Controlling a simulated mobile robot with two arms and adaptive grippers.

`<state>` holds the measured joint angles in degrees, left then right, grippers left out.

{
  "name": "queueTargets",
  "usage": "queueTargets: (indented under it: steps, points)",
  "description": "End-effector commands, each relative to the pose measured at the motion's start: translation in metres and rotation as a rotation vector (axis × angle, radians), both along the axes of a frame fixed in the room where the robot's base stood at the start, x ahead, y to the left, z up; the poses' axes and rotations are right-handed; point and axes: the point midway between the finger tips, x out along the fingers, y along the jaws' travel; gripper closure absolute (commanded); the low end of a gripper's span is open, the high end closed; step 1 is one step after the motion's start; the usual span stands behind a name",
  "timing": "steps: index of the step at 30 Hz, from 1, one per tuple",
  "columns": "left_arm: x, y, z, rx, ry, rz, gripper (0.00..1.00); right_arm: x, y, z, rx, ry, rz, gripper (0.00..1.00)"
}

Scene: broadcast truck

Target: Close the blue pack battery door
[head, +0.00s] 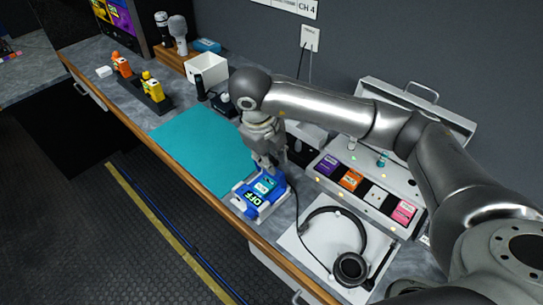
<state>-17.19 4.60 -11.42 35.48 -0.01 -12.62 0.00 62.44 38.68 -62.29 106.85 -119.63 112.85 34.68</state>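The blue pack (252,196) sits in a white holder (240,206) at the front edge of the counter. Its face carries a light blue panel and a dark label reading "OFF". My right gripper (266,166) points down at the far end of the pack, very close to it or touching. Its fingers are small and close together here, and I cannot tell whether they are open. They and the wrist partly cover the far end of the pack. The battery door cannot be told apart clearly. My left gripper is out of view.
A teal mat (195,145) lies left of the pack. Headphones (350,268) on a white sheet and a panel with coloured modules (351,179) stand to the right. A charger with orange and yellow packs (158,98), microphones (178,30) and a white bin (207,69) are farther left.

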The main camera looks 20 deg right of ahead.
Motion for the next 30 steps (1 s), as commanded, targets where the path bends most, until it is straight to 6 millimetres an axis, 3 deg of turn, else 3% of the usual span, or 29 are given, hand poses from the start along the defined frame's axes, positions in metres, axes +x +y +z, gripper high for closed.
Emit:
queueTargets:
  steps: [13,30]
  points:
    - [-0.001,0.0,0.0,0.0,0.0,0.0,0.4,0.0,0.001,0.007,0.0,-0.003,0.001,0.65]
    - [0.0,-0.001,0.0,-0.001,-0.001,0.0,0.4,-0.007,0.019,0.089,-0.001,-0.005,0.0,0.65]
